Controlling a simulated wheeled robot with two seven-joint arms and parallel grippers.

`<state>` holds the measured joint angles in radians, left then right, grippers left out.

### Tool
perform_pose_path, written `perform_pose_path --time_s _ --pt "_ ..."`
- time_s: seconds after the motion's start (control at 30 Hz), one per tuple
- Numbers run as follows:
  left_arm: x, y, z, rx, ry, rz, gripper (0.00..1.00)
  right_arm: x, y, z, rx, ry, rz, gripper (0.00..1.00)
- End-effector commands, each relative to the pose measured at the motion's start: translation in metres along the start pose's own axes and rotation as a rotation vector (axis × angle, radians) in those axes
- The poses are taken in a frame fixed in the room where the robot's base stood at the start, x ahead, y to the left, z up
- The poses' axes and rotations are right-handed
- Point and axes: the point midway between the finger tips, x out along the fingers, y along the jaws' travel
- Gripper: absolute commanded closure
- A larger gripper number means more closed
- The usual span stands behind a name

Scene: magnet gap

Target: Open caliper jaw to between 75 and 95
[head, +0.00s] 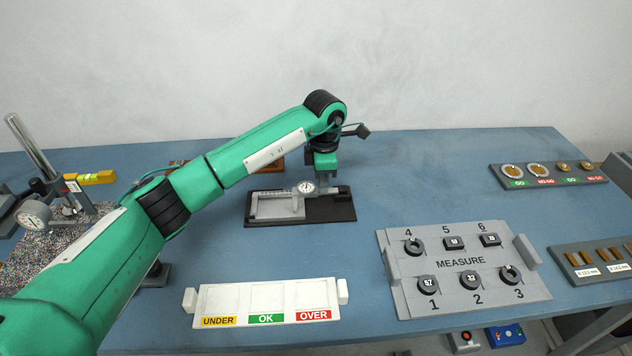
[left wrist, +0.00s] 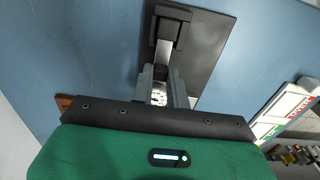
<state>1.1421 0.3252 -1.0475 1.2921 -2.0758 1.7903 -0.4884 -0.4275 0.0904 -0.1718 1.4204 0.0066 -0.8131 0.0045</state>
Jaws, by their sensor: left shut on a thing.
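The caliper (head: 275,205) lies on a black base plate (head: 335,212) in the middle of the table. It has a grey frame, a bar along the back and a round white dial (head: 306,187). My left gripper (head: 322,178) reaches down to the slider by the dial; its fingertips are hard to make out in the head view. In the left wrist view the two grey fingers of my left gripper (left wrist: 163,76) are shut on the slider, with part of the dial (left wrist: 158,96) between them. The beam (left wrist: 163,50) runs on to a dark end block (left wrist: 168,25). The dial reading is too small to tell.
A white tray (head: 240,306) marked UNDER, OK and OVER lies in front. A grey MEASURE board (head: 455,290) with numbered parts is at right front. A gauge rack (head: 560,183) is at far right. A dial stand (head: 45,185) is at left. The table right of the caliper is clear.

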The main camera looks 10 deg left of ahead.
Motion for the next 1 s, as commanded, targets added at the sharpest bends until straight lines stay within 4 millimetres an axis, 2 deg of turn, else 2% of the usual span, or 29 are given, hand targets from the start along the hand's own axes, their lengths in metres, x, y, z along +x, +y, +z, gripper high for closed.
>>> perform_pose_path --time_s 0.17,0.2,0.3,0.67,0.77,1.0 --pt "-0.001 0.0 0.0 0.0 -0.001 0.0 1.0 0.0 0.0 0.0 0.0 0.0 0.0 0.64" --pt "-0.001 0.0 0.0 0.0 -0.001 0.0 0.79 0.0 0.0 0.0 -0.001 0.0 0.0 0.64" --pt "-0.001 0.0 0.0 0.0 0.0 0.0 0.62 0.0 0.0 0.0 -0.001 0.0 0.001 0.64" --pt "-0.006 0.0 0.0 0.0 0.0 0.001 0.62 0.001 0.001 0.001 -0.002 -0.002 0.001 0.64" --pt "-0.019 0.001 0.0 0.001 -0.001 0.002 0.62 0.001 0.001 0.001 -0.001 -0.008 0.001 0.64" --pt "-0.073 0.001 0.0 0.001 -0.001 0.005 0.62 -0.011 0.0 -0.016 0.0 0.007 -0.001 0.64"
